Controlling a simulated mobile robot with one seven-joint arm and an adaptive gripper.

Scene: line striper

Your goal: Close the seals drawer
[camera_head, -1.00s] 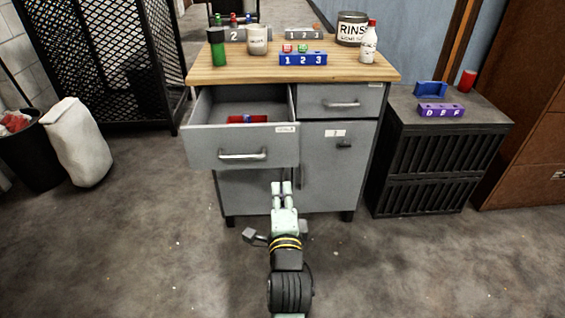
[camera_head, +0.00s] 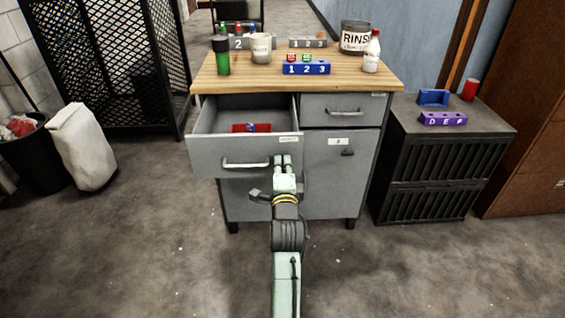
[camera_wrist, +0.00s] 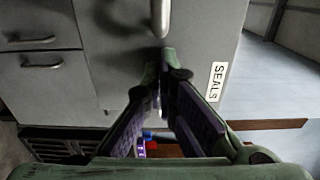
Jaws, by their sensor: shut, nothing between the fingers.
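The seals drawer (camera_head: 240,155) is the grey upper-left drawer of the cabinet and stands pulled out. Its front has a bar handle (camera_head: 246,163) and a small white label at the right; the wrist view shows the label (camera_wrist: 216,82) reading SEALS. A red item lies inside the drawer. My gripper (camera_head: 283,160) is shut and empty, low in front of the right end of the drawer front, right of the handle. In the wrist view the fingertips (camera_wrist: 165,60) meet close to the front panel, by the handle (camera_wrist: 160,15). I cannot tell whether they touch it.
The wooden worktop (camera_head: 290,87) above carries a green bottle (camera_head: 222,56), a mug (camera_head: 261,48), a blue numbered block (camera_head: 306,68) and a rinse can (camera_head: 354,37). A dark crate stand (camera_head: 440,160) is at the right. The floor in front is clear.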

